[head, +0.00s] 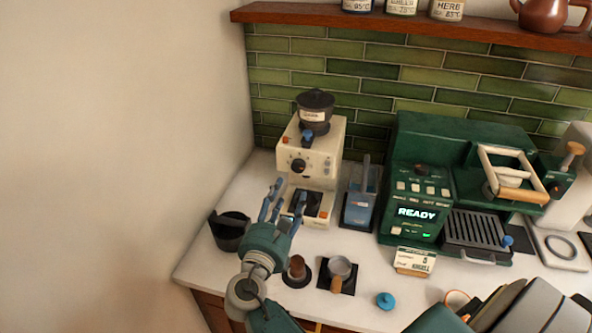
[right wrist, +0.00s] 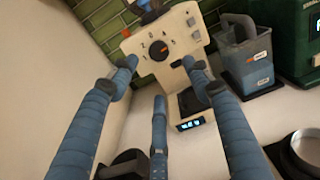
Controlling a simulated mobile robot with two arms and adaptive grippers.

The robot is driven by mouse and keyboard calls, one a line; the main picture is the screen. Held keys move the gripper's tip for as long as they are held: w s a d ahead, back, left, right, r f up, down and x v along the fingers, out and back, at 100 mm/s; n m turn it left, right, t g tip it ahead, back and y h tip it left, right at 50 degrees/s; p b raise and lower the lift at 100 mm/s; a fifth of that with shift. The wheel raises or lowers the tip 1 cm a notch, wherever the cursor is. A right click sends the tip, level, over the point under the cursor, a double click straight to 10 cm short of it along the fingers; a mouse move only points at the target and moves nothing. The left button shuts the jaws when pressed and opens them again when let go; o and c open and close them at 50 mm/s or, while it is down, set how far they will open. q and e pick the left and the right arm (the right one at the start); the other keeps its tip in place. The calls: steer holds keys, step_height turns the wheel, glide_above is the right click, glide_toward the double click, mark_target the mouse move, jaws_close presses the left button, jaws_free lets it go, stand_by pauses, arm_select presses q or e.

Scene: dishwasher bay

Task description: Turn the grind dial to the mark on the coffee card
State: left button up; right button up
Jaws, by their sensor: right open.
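The cream coffee grinder (head: 319,155) stands against the tiled wall at the back left of the counter. Its dark round grind dial (head: 298,166) is on the front face. In the right wrist view the dial (right wrist: 158,50) has numbers around it; its exact setting is too small to tell. My right gripper (head: 281,203) is open and empty, in front of and below the dial, apart from it. In the right wrist view its blue fingers (right wrist: 160,70) spread below the dial. The coffee card (head: 414,262) stands at the front of the espresso machine and seems to show a 5. My left gripper is not in view.
A blue-grey container (head: 360,208) stands right of the grinder. The green espresso machine (head: 412,215) reads READY. A dark jug (head: 230,231) is left of my gripper. A tamper (head: 297,270) and a small metal cup (head: 340,268) stand in front. The wall closes the left side.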

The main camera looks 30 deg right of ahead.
mark_target(297, 169)
steer(key=b+x, duration=0.2)
steer(key=x, duration=0.7)
steer(key=shift+w+d+f, duration=0.1)
steer(key=shift+w+d, duration=0.4)
steer(key=shift+w, duration=0.05)
